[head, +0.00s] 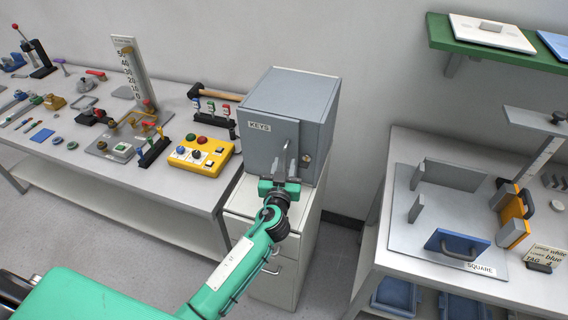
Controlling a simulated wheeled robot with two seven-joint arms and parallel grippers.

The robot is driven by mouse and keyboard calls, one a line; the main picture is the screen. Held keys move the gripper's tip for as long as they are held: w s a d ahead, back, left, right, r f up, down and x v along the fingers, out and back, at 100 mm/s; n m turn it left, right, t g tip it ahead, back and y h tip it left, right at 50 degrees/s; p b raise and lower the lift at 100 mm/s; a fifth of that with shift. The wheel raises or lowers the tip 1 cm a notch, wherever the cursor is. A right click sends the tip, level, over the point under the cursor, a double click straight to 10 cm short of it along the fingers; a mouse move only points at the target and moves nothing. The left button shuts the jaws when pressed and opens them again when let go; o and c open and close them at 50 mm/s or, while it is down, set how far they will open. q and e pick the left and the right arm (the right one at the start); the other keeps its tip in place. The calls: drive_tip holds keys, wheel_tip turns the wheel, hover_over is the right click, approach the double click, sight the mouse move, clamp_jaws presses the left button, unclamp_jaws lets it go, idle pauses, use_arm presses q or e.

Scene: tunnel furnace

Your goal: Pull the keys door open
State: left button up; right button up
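The grey metal box labelled KEYS (262,127) stands on a pale drawer cabinet (242,204). Its front door looks closed, flush with the box. A round lock (306,160) sits on the right side of the door. A thin upright handle (286,148) shows near the door's middle. My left gripper (284,168) is in front of the lower door, its two fingers pointing at it. The fingers stand apart, one on each side of the handle's lower part. Whether they touch the handle or the door cannot be told. My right gripper is not in view.
A workbench (75,170) on the left holds a yellow button box (201,155), levers and small parts. A table (375,235) on the right carries a grey board with blue and orange handled pieces. A green shelf (470,45) hangs at upper right. Floor shows between the cabinet and right table.

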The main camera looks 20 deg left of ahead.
use_arm(q)
clamp_jaws()
idle(0.3)
